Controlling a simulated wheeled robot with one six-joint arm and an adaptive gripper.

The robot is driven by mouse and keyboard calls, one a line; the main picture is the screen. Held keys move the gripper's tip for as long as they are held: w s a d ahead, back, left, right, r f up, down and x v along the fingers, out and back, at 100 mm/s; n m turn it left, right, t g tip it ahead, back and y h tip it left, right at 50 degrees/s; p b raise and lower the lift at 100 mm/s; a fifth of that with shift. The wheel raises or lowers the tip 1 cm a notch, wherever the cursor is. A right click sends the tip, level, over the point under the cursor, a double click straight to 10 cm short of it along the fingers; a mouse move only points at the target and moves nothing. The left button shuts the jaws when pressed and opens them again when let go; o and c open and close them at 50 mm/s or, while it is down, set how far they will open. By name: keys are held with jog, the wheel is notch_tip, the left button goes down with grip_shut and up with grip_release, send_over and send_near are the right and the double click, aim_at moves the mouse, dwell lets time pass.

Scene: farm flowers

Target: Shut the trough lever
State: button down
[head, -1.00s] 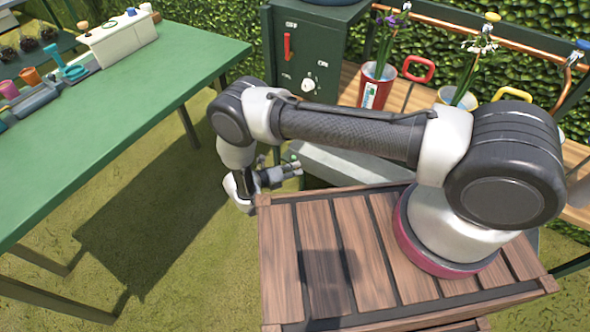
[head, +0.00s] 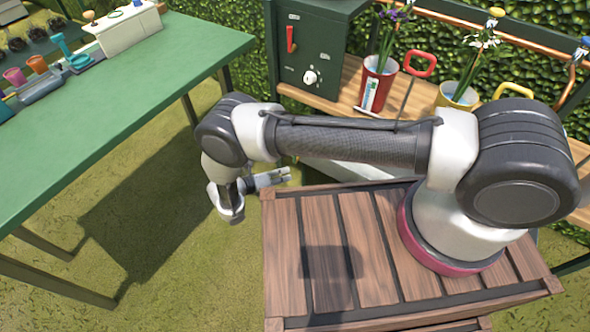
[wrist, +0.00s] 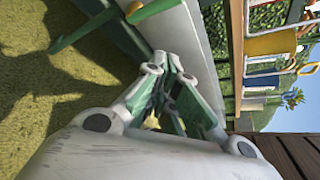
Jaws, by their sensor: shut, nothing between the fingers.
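The grey trough (head: 345,170) stands low under the wooden shelf, partly behind my arm in the head view. Its pale side wall (wrist: 188,28) runs past my fingers in the wrist view. A green bar (wrist: 88,24) sticks out near the trough's foot at the top left there; I cannot tell whether it is the trough lever. My gripper (head: 286,174) is shut and empty, pointing right towards the trough in the head view. Its fingers (wrist: 165,80) are together in the wrist view. Whether they touch the trough cannot be told.
A green box with a red switch handle (head: 291,39) and a white knob (head: 310,77) stands behind. A red pot (head: 376,88) and a cream pot (head: 452,97) hold flowers on the shelf. A green table (head: 130,85) stands left. Grass between is open.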

jog(key=shift+s+a, duration=0.25)
jog(key=shift+a, duration=0.3)
jog(key=shift+s+a, duration=0.2)
jog(key=shift+a, duration=0.3)
